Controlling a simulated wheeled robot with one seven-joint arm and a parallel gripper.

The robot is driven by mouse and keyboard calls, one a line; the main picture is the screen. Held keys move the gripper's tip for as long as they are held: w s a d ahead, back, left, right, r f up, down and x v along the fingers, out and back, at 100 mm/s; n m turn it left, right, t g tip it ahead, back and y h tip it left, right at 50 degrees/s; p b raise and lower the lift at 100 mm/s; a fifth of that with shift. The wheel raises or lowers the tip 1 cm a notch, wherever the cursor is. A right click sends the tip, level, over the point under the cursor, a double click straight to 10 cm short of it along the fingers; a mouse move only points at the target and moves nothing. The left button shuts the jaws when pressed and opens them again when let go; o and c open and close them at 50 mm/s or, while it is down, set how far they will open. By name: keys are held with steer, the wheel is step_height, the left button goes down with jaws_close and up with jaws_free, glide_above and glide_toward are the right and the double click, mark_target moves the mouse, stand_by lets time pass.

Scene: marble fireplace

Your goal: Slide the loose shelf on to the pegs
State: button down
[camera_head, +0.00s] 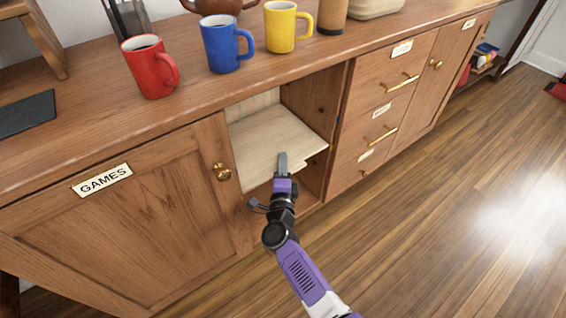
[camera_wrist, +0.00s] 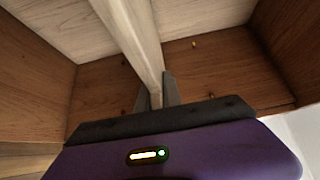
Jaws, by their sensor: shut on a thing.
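The loose shelf (camera_head: 270,140), a pale wood board, lies roughly level inside the open compartment of the sideboard. My gripper (camera_head: 283,163) is shut on its front edge. In the wrist view the shelf (camera_wrist: 135,38) shows edge-on as a pale strip running into the jaws of my gripper (camera_wrist: 156,92). A small brass peg (camera_wrist: 194,44) stands out of the brown compartment wall, to the right of the shelf in that view. Other small marks on the walls are too small to tell as pegs or holes. I cannot tell whether the shelf touches any peg.
A red mug (camera_head: 150,68), a blue mug (camera_head: 224,45) and a yellow mug (camera_head: 284,27) stand on the sideboard top (camera_head: 190,110). A closed door labelled GAMES (camera_head: 130,215) is left of the opening, drawers (camera_head: 385,85) right. The wooden floor (camera_head: 440,210) in front is clear.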

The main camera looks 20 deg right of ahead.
steer(key=shift+r, duration=0.1)
steer(key=c, duration=1.4)
jaws_free()
steer(key=shift+c, duration=0.2)
steer(key=shift+s, duration=0.1)
steer(key=p+v, duration=0.3)
steer(key=v, duration=0.4)
steer(key=shift+s, duration=0.3)
steer(key=shift+a, duration=0.1)
